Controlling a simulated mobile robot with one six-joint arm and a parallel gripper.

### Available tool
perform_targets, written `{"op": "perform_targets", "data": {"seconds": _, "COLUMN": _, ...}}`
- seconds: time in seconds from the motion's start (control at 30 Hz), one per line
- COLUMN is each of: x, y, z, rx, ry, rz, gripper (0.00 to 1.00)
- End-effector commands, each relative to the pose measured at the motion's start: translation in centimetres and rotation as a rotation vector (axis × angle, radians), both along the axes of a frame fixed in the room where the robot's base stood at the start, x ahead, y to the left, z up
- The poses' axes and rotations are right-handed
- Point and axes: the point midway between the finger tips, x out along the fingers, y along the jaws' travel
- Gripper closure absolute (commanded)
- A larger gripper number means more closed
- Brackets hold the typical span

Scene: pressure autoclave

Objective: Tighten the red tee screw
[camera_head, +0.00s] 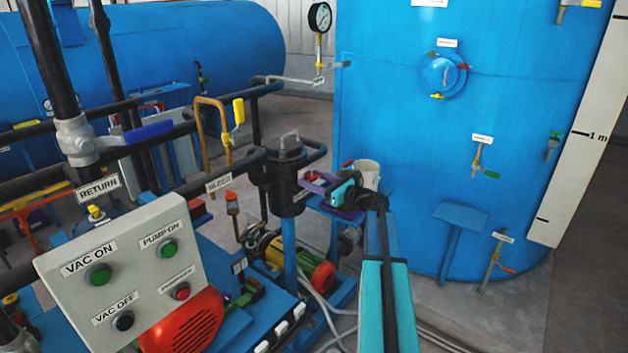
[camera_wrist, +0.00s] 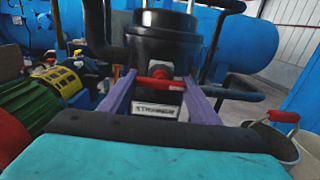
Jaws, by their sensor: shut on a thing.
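The red tee screw (camera_wrist: 160,83) sits on the front of the black strainer canister (camera_wrist: 162,45), just above its white label, with its crossbar roughly level in the wrist view. My gripper (camera_wrist: 159,87) has its purple fingers on either side of the tee screw, shut on the crossbar's ends. In the head view, my gripper (camera_head: 315,184) reaches the right side of the strainer canister (camera_head: 287,175). The tee screw is not clearly visible there. How tight the screw is cannot be told.
A pale bucket (camera_head: 367,173) with a red-gripped handle stands just behind my gripper; in the wrist view the bucket (camera_wrist: 283,148) is at right. Black pipes (camera_head: 215,170) run left of the canister. A large blue tank (camera_head: 400,120) stands behind, and a pump (camera_head: 300,258) is below.

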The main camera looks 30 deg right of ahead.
Motion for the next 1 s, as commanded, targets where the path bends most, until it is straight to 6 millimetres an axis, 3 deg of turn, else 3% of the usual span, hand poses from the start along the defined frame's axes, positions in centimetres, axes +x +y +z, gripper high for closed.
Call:
{"op": "perform_targets", "data": {"seconds": 0.13, "x": 0.0, "y": 0.0, "z": 0.0, "rx": 0.001, "ry": -0.001, "rz": 0.0, "gripper": 0.66}}
{"op": "perform_targets", "data": {"seconds": 0.17, "x": 0.0, "y": 0.0, "z": 0.0, "rx": 0.001, "ry": -0.001, "rz": 0.0, "gripper": 0.4}}
{"op": "perform_targets", "data": {"seconds": 0.27, "x": 0.0, "y": 0.0, "z": 0.0, "rx": 0.0, "ry": -0.001, "rz": 0.0, "gripper": 0.25}}
{"op": "perform_targets", "data": {"seconds": 0.67, "x": -0.3, "y": -0.1, "z": 0.0, "rx": -0.001, "ry": 0.0, "rz": 0.0, "gripper": 0.25}}
{"op": "perform_targets", "data": {"seconds": 1.0, "x": -3.5, "y": -1.2, "z": -0.2, "rx": -0.002, "ry": -0.001, "rz": -0.002, "gripper": 0.25}}
